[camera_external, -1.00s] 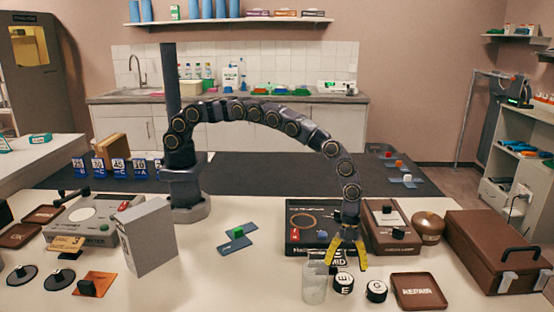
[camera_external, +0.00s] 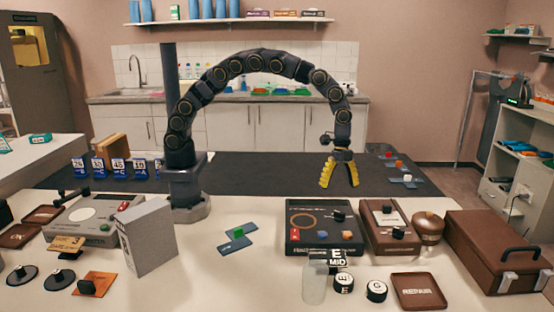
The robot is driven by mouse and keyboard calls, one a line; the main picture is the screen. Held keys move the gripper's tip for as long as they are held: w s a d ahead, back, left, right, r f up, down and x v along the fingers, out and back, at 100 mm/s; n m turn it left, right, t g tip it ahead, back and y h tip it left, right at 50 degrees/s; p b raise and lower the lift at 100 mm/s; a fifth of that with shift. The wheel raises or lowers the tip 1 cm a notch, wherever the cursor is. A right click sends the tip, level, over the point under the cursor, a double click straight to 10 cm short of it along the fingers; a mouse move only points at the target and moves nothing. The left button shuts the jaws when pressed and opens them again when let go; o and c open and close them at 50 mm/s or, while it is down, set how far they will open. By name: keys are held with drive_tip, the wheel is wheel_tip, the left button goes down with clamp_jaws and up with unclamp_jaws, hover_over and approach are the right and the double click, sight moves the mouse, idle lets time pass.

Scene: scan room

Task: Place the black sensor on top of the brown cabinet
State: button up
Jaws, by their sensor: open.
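My gripper (camera_external: 340,185) is open, with yellow fingers spread and nothing between them. It hangs in the air above and behind the black kit box. The brown case (camera_external: 492,250) with a dark handle stands at the right end of the near table and best matches the brown cabinet; its visible top is bare apart from the handle. I cannot tell which item is the black sensor. Small black parts show on the kit box (camera_external: 318,238) and on the brown instrument (camera_external: 388,215). A black block marked MID (camera_external: 337,259) stands by a clear jar (camera_external: 314,283).
Black round pieces (camera_external: 376,291) and a brown REPAIR tray (camera_external: 419,292) lie in front. A copper-coloured round vessel (camera_external: 428,228) stands beside the brown case. A grey box (camera_external: 150,238) stands upright at the left. The table centre is mostly clear around blue pieces (camera_external: 237,241).

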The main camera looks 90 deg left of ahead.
drive_tip(key=s+a+r+n+y, duration=0.2)
drive_tip(key=s+a+r+n, duration=0.8)
drive_tip(key=s+a, duration=0.4)
drive_tip(key=s+a+n, duration=0.1)
drive_tip(key=s+n, duration=0.1)
drive_tip(key=s, duration=0.9)
drive_tip(key=s+a+r+n+g, duration=0.1)
drive_tip(key=s+a+n, duration=0.1)
drive_tip(key=s, duration=0.9)
drive_tip(key=shift+s+a+r+n+g, duration=0.15)
drive_tip(key=shift+s+a+n+g, duration=0.15)
drive_tip(key=shift+n, duration=0.3)
drive_tip(key=shift+w, duration=0.1)
